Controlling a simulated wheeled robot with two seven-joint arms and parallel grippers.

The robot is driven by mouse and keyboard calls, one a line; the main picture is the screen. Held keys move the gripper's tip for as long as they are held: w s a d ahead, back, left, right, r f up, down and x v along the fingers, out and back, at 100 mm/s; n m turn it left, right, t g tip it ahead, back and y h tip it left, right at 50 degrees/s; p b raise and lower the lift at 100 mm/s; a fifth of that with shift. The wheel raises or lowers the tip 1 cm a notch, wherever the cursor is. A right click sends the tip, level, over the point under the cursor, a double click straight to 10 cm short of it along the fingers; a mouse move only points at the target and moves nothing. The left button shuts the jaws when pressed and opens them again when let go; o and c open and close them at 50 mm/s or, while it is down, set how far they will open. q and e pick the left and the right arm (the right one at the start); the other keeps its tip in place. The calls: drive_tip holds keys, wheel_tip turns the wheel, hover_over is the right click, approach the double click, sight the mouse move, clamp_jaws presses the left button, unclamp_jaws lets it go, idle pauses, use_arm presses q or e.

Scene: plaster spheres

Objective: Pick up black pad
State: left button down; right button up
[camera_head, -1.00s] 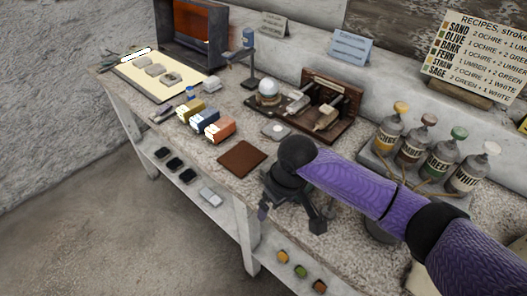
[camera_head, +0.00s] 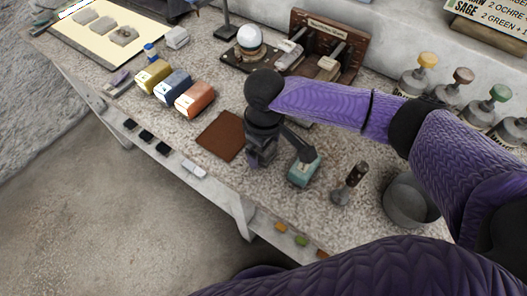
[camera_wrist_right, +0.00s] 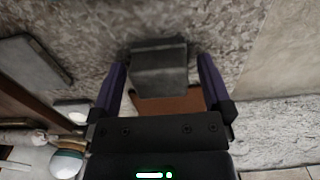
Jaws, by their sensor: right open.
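My right gripper (camera_head: 282,158) is over the tabletop, just right of a brown mat (camera_head: 222,136). It is open, fingers pointing down. A teal-grey block (camera_head: 303,172) is on the table by its right finger. In the right wrist view a dark grey block (camera_wrist_right: 158,68) shows between the open fingers (camera_wrist_right: 163,80), with no clear contact. I cannot tell whether it is the same block. My left gripper is out of view.
Orange, blue and yellow boxes (camera_head: 171,87) stand left of the mat. A white-domed item (camera_head: 249,38) and a wooden rack (camera_head: 330,45) are behind. A small stamp-like tool (camera_head: 350,184) and a grey bowl (camera_head: 409,200) stand right. Labelled bottles (camera_head: 463,88) line the back right.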

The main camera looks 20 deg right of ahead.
drive_tip(key=shift+f, duration=0.2)
drive_tip(key=c, duration=1.1)
wheel_tip(320, 180, up, 10)
drive_tip(key=p, duration=0.4)
drive_tip(key=shift+r, duration=0.1)
drive_tip(key=shift+c, duration=0.2)
drive_tip(key=o, duration=0.6)
drive_tip(key=c, duration=0.5)
